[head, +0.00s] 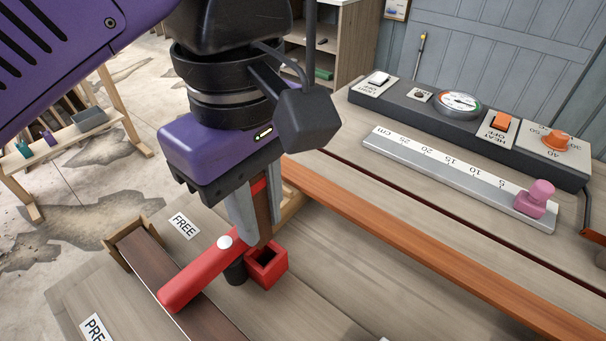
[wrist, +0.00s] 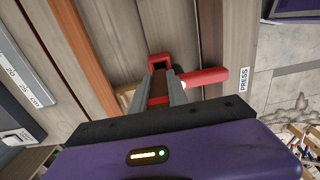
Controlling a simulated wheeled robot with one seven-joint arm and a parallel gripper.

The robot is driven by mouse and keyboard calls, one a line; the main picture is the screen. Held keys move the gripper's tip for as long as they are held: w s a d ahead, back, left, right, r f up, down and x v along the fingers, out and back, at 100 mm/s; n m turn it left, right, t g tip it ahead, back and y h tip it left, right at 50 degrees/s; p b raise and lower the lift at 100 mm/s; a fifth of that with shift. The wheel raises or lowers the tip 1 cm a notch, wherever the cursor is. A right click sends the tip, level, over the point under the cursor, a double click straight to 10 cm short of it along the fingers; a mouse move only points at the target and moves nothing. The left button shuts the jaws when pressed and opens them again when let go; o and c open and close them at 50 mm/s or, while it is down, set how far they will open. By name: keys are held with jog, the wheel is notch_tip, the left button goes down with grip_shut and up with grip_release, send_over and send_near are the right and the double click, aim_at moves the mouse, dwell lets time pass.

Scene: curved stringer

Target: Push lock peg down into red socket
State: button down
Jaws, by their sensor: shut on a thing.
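My gripper (head: 255,228) points down and is shut on the lock peg (head: 263,212), a brown piece with some red near its top. The peg also shows between the fingers in the wrist view (wrist: 158,90). The red socket (head: 266,275) is a square block with a dark square opening on top. It also shows just past the fingertips in the wrist view (wrist: 160,58). The peg's lower end appears above or at the socket's opening. The fingers partly hide it, so I cannot tell whether it has entered.
A red lever (head: 190,280) with a white pivot on a dark post stands close left of the socket, beside the fingers. FREE (head: 184,226) and PRESS (wrist: 243,79) labels lie nearby. A ruler with a pink slider (head: 536,198) and a control panel (head: 420,103) are at right.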

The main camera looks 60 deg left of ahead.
aim_at(263, 242)
jog(key=shift+f+b, duration=0.45)
jog(key=shift+f, duration=0.5)
jog(key=shift+f+b, duration=1.6)
jog(key=shift+f, duration=0.25)
dwell(1.3)
jog(key=c, duration=1.2)
grip_release()
jog(key=shift+r, duration=0.2)
notch_tip(263, 242, up, 8)
jog(key=shift+f+p, duration=0.25)
jog(key=shift+p, duration=0.7)
